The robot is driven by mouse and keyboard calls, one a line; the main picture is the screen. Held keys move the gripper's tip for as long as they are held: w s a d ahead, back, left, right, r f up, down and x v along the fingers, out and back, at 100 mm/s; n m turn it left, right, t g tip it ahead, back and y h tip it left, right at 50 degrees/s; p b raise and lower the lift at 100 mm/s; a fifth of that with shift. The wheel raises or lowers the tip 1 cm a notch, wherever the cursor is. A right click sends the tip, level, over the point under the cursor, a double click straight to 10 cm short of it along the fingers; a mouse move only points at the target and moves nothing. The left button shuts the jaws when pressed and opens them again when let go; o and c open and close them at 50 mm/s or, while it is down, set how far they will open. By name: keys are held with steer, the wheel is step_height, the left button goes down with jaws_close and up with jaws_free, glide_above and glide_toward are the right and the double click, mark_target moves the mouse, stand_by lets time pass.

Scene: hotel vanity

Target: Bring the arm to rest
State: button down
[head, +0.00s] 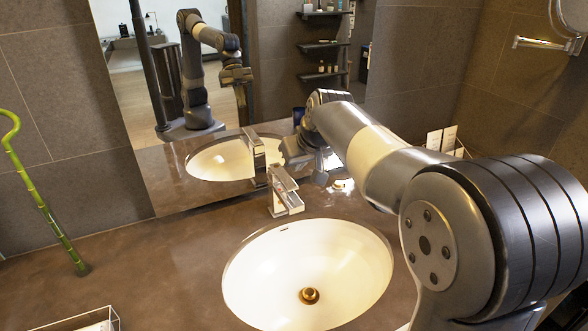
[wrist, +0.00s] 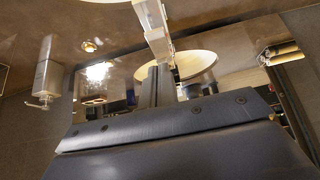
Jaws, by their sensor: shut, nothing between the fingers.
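My gripper (wrist: 160,84) shows in the wrist view as dark fingers closed together, with nothing between them. In the head view my arm reaches from the lower right across the counter towards the mirror. Its wrist end is above the back of the counter, to the right of the chrome faucet (head: 284,190). The fingertips are hard to make out there. The faucet also shows close beyond the fingers in the wrist view (wrist: 153,28). The mirror (head: 190,105) reflects my arm.
A white oval sink (head: 265,275) with a gold drain is set in the brown counter (head: 170,260). A soap dispenser (wrist: 48,72) stands near the gripper. A green bamboo stalk (head: 40,200) stands at the left. A clear-sided tray (head: 85,322) is at the front left.

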steer(key=s+v, duration=0.1)
steer(key=v, duration=0.5)
steer(key=shift+d+f, duration=0.2)
steer(key=shift+f, duration=0.05)
glide_above(291, 185)
steer(key=s, duration=0.2)
step_height(291, 185, down, 6)
steer(key=f, duration=0.2)
steer(key=f+b, duration=0.1)
steer(key=shift+w+d+f, duration=0.25)
steer(key=shift+s+f+b, duration=0.15)
steer(key=shift+f+b, duration=0.4)
steer(key=shift+f, duration=0.35)
